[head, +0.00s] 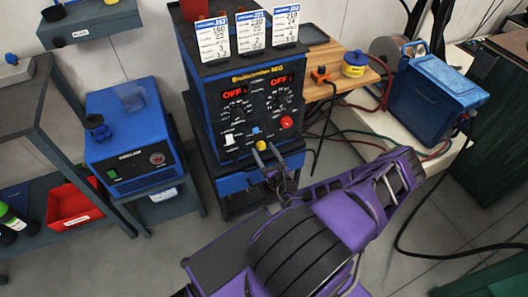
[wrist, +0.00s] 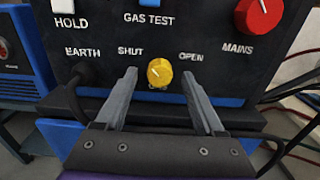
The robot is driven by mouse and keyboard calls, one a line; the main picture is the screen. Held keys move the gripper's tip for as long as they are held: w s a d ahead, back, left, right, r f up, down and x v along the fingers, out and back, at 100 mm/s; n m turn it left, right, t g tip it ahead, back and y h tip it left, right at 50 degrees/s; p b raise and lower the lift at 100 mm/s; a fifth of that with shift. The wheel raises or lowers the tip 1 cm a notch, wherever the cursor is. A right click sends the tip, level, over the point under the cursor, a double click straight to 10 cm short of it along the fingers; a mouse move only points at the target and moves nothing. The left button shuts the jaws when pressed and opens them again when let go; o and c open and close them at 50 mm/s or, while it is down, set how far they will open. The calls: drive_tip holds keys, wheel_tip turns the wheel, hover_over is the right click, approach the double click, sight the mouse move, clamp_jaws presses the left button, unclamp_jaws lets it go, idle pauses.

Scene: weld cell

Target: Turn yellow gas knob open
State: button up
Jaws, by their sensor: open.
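The yellow gas knob (wrist: 160,72) is on the lower front panel of the blue and black welder (head: 252,108), between the printed words SHUT and OPEN. Its pointer mark is too small to read surely. In the head view the knob (head: 261,145) shows just beyond my gripper. My gripper (wrist: 160,82) is open, with one finger on each side of the knob. A gap shows between the knob and each finger in the wrist view. The fingertips also show in the head view (head: 265,154). The hidden depth leaves contact with the panel unclear.
A red MAINS knob (wrist: 258,13) is up and right of the yellow knob. A blue GAS TEST button (wrist: 149,2) is above it. A black cable (wrist: 76,88) leaves the EARTH socket at left. Cards stand on the welder's top. A wooden table (head: 345,80) is at right.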

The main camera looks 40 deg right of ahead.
drive_tip(key=shift+w, duration=0.25)
clamp_jaws()
